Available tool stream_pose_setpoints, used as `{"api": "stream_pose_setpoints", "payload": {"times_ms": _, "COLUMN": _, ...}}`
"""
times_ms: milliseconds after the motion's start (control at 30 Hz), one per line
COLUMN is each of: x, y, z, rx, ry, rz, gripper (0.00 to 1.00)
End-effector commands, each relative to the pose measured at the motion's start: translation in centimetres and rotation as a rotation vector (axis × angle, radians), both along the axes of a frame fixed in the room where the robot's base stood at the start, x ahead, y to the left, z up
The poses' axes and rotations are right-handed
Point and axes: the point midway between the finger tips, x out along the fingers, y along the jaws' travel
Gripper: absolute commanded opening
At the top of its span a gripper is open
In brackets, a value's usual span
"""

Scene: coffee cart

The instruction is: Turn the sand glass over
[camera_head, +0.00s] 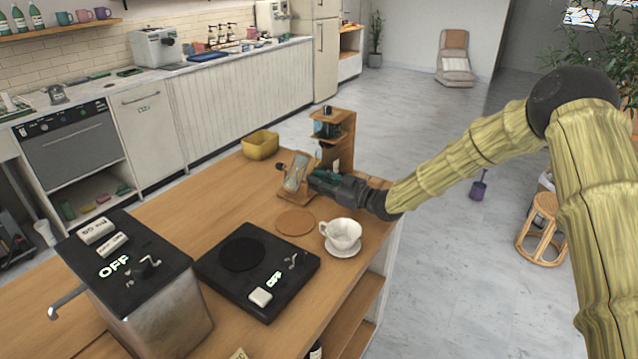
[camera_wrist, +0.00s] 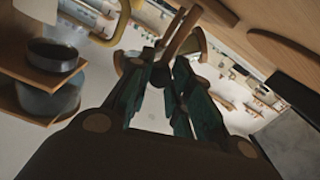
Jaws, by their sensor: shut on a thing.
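The sand glass (camera_head: 294,179) is a clear glass in a wooden frame, on the wooden counter toward its far side. It looks tilted, with a small dark knob at its left. My gripper (camera_head: 314,181) reaches it from the right, and its fingers are shut on it at its right side. In the wrist view my gripper (camera_wrist: 160,76) has its green-black fingers closed together at a wooden part of the sand glass (camera_wrist: 181,32). The fingers and the close angle hide most of the glass and where the sand lies.
A wooden shelf stand (camera_head: 348,123) with dark containers stands just behind my gripper. A yellow bin (camera_head: 261,145) is to the left. A metal machine (camera_head: 150,300) stands at front left.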

Motion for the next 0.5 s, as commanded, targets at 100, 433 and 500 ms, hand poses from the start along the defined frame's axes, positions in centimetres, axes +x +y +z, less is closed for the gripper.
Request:
{"api": "stream_pose_setpoints", "payload": {"times_ms": 100, "x": 0.06, "y": -0.01, "z": 0.11, "rx": 0.017, "ry": 0.023, "rz": -0.001, "gripper": 0.0}}
{"api": "stream_pose_setpoints", "payload": {"times_ms": 433, "x": 0.07, "y": -0.04, "z": 0.14, "rx": 0.031, "ry": 0.044, "rz": -0.001, "gripper": 0.0}}
{"api": "stream_pose_setpoints", "payload": {"times_ms": 500, "x": 0.08, "y": -0.03, "z": 0.15, "rx": 0.031, "ry": 0.044, "rz": -0.001, "gripper": 0.0}}
